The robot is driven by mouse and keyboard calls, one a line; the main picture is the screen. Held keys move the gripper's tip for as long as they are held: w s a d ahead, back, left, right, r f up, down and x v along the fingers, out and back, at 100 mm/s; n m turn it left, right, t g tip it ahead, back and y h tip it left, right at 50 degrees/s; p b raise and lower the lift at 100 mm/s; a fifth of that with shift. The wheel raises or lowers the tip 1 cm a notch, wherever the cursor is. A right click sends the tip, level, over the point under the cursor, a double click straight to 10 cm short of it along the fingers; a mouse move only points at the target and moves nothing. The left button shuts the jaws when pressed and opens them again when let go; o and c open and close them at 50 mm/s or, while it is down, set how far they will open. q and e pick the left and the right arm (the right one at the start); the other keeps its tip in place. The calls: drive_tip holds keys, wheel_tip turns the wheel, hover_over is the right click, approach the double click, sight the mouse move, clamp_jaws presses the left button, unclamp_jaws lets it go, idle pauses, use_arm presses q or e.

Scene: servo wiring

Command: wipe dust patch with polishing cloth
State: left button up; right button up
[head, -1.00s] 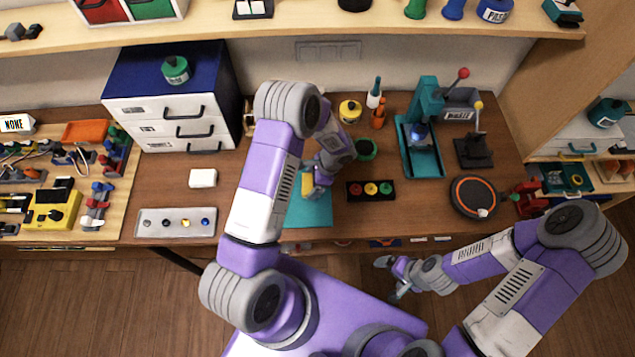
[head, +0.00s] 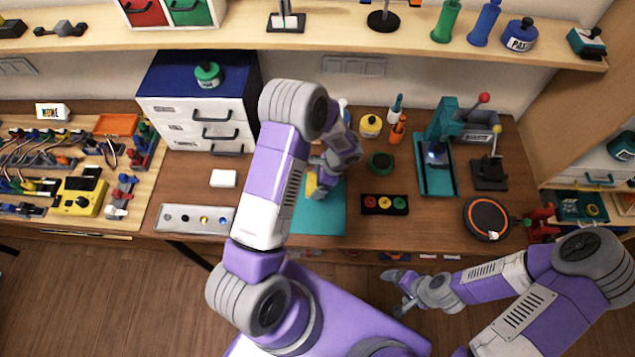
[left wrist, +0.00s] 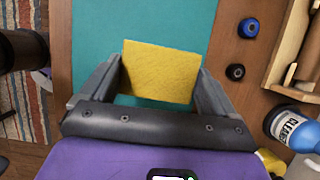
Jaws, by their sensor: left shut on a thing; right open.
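A yellow polishing cloth (left wrist: 160,72) is held between the two fingers of my left gripper (left wrist: 155,84) in the left wrist view. It is over a teal mat (left wrist: 95,30), and I cannot tell whether it touches the mat. In the head view the cloth (head: 310,184) shows as a small yellow patch beside my left gripper (head: 318,186), at the upper left part of the mat (head: 325,217). No dust patch can be made out; my arm and the cloth hide part of the mat. My right gripper (head: 398,291) is open and empty, in front of the bench edge.
A block with red, yellow and green buttons (head: 384,204) lies right of the mat. A green round pot (head: 381,163) and a yellow jar (head: 370,125) stand behind. A white block (head: 223,178) lies left. A cleaner bottle (left wrist: 295,128) is near my left gripper.

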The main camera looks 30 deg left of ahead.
use_arm(q)
drive_tip(key=shift+r+p, duration=0.45)
drive_tip(key=shift+r, duration=0.6)
